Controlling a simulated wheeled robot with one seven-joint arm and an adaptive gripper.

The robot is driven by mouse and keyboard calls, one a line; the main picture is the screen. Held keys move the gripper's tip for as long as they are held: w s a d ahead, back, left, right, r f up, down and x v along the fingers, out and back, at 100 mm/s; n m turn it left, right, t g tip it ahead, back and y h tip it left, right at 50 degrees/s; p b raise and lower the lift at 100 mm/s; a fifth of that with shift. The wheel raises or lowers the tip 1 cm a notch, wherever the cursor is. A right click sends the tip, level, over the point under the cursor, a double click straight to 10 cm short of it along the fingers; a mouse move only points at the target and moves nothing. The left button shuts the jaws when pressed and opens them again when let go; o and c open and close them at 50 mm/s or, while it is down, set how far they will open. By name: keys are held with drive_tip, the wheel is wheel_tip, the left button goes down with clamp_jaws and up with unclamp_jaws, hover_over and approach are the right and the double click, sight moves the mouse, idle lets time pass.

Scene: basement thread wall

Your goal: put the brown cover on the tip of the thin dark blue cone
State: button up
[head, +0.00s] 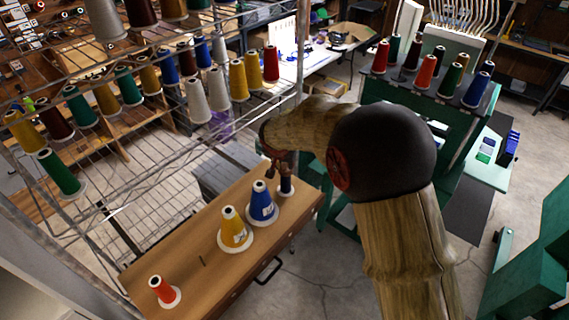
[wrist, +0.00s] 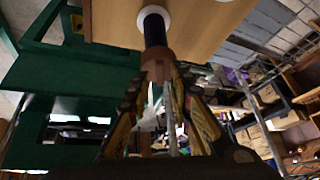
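The thin dark blue cone (head: 286,186) stands upright on a white base at the far right end of the wooden top, partly hidden by my gripper. It also shows in the wrist view (wrist: 154,30). The brown cover (wrist: 158,55) is at the cone's tip, in line with it. It appears to meet the tip, but I cannot tell how far over it sits. My gripper (wrist: 160,72) has its fingertips closed in on the cover from both sides. In the head view my gripper (head: 275,164) is right at the cone's top.
A wider blue cone (head: 262,202), a yellow cone (head: 234,228) and a red cone (head: 163,291) stand in a row on the wooden top (head: 190,240). A wire rack with several thread cones is behind. A green machine (head: 380,90) with more cones stands right.

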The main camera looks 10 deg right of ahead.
drive_tip(key=shift+o, duration=0.6)
drive_tip(key=shift+s+a+r, duration=0.1)
drive_tip(key=shift+r, duration=0.25)
drive_tip(key=v, duration=1.1)
drive_tip(key=s+d+f+n+b, duration=0.1)
drive_tip(key=s+b, duration=0.4)
drive_tip(key=s, duration=0.6)
drive_tip(key=s+d+f+n+y+b, duration=0.1)
drive_tip(key=s+f+n+b, duration=0.2)
drive_tip(key=s, duration=0.8)
drive_tip(key=s+d+f+n+y+b, duration=0.1)
drive_tip(key=s+f+n+b, duration=0.1)
drive_tip(key=s+f+b, duration=0.3)
drive_tip(key=shift+s+d+n+b, duration=0.15)
drive_tip(key=shift+s+n+b, duration=0.15)
drive_tip(key=shift+s+b, duration=2.3)
